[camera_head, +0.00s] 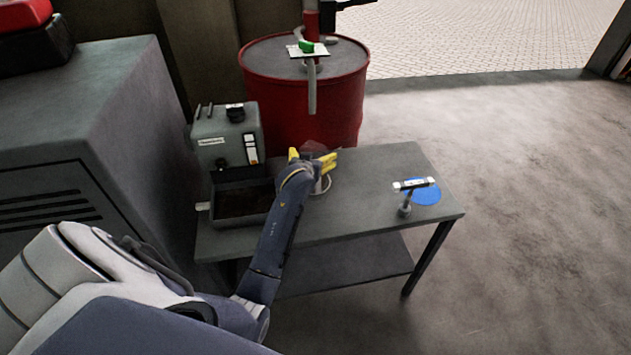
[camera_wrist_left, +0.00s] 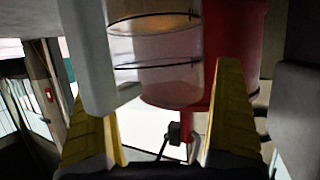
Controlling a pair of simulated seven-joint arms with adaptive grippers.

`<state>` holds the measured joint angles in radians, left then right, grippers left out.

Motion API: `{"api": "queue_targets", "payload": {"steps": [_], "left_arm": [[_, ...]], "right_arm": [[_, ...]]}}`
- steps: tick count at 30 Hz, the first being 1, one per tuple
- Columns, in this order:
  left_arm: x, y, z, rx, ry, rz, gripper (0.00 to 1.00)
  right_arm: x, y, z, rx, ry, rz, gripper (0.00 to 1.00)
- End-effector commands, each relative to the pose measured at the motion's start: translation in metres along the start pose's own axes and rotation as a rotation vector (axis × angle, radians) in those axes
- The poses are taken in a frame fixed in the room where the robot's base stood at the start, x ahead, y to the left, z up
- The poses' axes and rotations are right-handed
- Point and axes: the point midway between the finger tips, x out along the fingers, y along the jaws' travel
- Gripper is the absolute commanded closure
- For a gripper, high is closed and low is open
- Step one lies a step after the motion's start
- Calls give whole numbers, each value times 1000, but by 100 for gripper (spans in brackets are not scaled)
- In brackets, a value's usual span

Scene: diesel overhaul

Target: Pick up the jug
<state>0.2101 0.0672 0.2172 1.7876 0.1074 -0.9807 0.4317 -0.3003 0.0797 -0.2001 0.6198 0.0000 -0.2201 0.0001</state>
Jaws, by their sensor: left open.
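The jug (camera_head: 321,184) stands on the grey workbench (camera_head: 365,195), partly hidden behind my left gripper in the head view. In the left wrist view the jug (camera_wrist_left: 155,75) is a see-through cylinder with dark level lines and an amber tint at the top. A pale grey upright part (camera_wrist_left: 88,55), perhaps its handle, shows at its left. My left gripper (camera_head: 312,159) is open, with its yellow fingers at the jug. In the wrist view the fingers (camera_wrist_left: 155,88) lie on either side of it; contact cannot be told. My right gripper is not in view.
A grey machine (camera_head: 228,140) and a dark open tray (camera_head: 240,203) stand left of the jug. A red drum (camera_head: 300,105) with a pump stands behind the bench. A small T-shaped tool (camera_head: 407,197) stands by a blue disc (camera_head: 427,193) at right. The bench between is clear.

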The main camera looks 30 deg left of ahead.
Motion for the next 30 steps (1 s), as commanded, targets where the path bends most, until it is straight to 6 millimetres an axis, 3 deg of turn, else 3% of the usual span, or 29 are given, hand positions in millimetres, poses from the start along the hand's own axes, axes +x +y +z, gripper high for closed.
{"api": "queue_targets", "payload": {"steps": [12,27,30], "left_arm": [[9,0,0,0,0,0,0],[9,0,0,0,0,0,58],[8,0,0,0,0,0,63]], "right_arm": [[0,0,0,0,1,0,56],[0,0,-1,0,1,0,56],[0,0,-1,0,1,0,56]]}}
